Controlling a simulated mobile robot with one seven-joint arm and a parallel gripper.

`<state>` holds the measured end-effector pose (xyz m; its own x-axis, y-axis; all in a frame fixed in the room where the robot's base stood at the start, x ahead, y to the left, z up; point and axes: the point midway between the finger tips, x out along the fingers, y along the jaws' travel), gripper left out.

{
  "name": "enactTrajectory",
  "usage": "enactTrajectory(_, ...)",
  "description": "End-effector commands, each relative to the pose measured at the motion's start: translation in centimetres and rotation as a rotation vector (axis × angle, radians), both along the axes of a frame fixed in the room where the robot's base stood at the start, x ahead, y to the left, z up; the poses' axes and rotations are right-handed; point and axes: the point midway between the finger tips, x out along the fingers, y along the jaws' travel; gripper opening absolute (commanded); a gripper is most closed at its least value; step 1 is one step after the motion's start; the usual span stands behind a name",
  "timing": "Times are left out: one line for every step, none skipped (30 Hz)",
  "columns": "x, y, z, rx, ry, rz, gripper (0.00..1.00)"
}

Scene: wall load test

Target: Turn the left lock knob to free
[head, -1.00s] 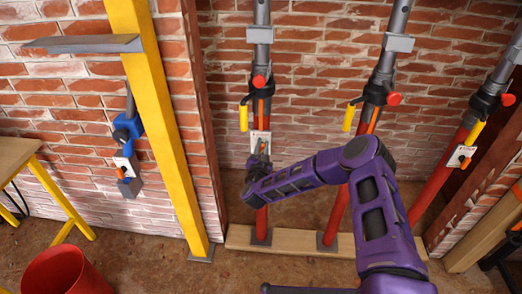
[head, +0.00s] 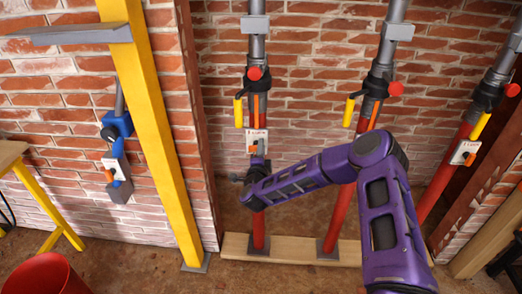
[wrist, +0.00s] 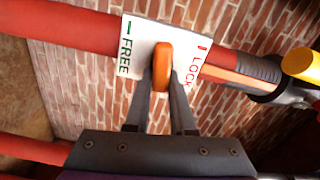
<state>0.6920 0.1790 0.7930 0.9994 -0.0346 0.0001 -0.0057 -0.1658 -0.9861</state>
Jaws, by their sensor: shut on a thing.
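The left lock knob is an orange knob (wrist: 162,66) on a white plate (wrist: 136,35), which is fixed to the left red prop (wrist: 70,22). In the wrist view the plate reads FREE on the left, with a green mark, and LOCK on the right, with a red mark. The knob stands between the two words, crosswise to the prop. My gripper (wrist: 161,92) is shut on it, one finger on each side.
Two more red props, middle (head: 341,205) and right (head: 437,185), stand to the right, the right one with its own white plate (head: 464,153). A yellow post (head: 160,140) and a blue wall clamp (head: 117,125) are at the left. A wooden sill (head: 300,250) lies under the props.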

Motion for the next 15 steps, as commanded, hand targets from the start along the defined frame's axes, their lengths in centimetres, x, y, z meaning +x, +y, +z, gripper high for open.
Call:
enactTrajectory(0.00,-0.03,-0.11,0.028,-0.001,0.000,0.00)
enactTrajectory(0.00,-0.04,-0.13,0.046,-0.002,0.000,0.00)
enactTrajectory(0.00,-0.05,-0.17,0.067,-0.002,0.000,0.00)
enactTrajectory(0.00,-0.05,-0.20,0.081,-0.003,0.000,0.00)
enactTrajectory(0.00,-0.06,-0.22,0.095,-0.003,0.000,0.00)
enactTrajectory(-0.01,-0.05,-0.25,0.111,-0.004,0.000,0.00)
enactTrajectory(0.00,-0.06,-0.27,0.122,-0.004,0.000,0.00)
enactTrajectory(-0.01,-0.06,-0.29,0.133,-0.005,0.000,0.00)
enactTrajectory(-0.01,-0.05,-0.32,0.144,-0.005,0.000,0.00)
enactTrajectory(-0.01,-0.05,-0.33,0.151,-0.005,0.000,0.00)
enactTrajectory(-0.01,-0.05,-0.35,0.158,-0.005,0.000,0.00)
enactTrajectory(-0.01,-0.05,-0.36,0.166,-0.006,0.000,0.00)
enactTrajectory(-0.01,-0.04,-0.36,0.170,-0.006,0.000,0.00)
enactTrajectory(-0.01,-0.04,-0.37,0.173,-0.006,0.000,0.00)
enactTrajectory(-0.01,-0.04,-0.37,0.177,-0.006,0.000,0.00)
